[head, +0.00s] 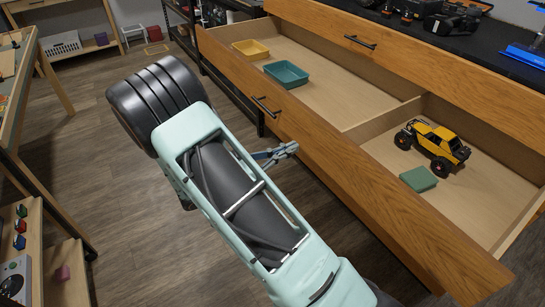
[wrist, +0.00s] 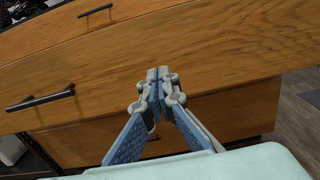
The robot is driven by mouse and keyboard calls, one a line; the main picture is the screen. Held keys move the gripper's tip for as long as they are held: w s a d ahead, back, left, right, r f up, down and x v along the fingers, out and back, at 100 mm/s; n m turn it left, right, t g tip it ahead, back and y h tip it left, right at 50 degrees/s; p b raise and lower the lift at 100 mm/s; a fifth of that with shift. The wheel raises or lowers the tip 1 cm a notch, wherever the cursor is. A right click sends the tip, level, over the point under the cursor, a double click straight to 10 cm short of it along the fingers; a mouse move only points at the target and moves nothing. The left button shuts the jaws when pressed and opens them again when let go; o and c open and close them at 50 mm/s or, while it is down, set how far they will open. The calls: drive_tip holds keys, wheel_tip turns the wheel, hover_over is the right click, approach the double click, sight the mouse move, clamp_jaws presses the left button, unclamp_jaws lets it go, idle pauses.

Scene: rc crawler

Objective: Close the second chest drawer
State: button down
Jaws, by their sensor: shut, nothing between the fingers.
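The open chest drawer (head: 375,180) is pulled far out, with a wooden front and a dark bar handle (head: 266,106). In the wrist view its front (wrist: 230,55) fills much of the picture, with the handle (wrist: 35,102) at the left. My gripper (head: 290,148) is shut and empty, with its fingertips close to the outer face of this front, right of the handle. The wrist view shows the closed fingertips (wrist: 158,82) against the wood behind them. I cannot tell whether they touch it.
The open drawer holds a yellow tray (head: 250,48), a teal tray (head: 286,74), a yellow crawler (head: 435,145) and a green block (head: 418,179). The drawer front above (head: 440,65) is closed. A workbench (head: 12,150) stands at left. Floor (head: 75,110) between is clear.

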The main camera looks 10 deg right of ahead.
sight(312, 139)
drive_tip(key=x, duration=0.5)
drive_tip(key=shift+a, duration=0.1)
idle(0.3)
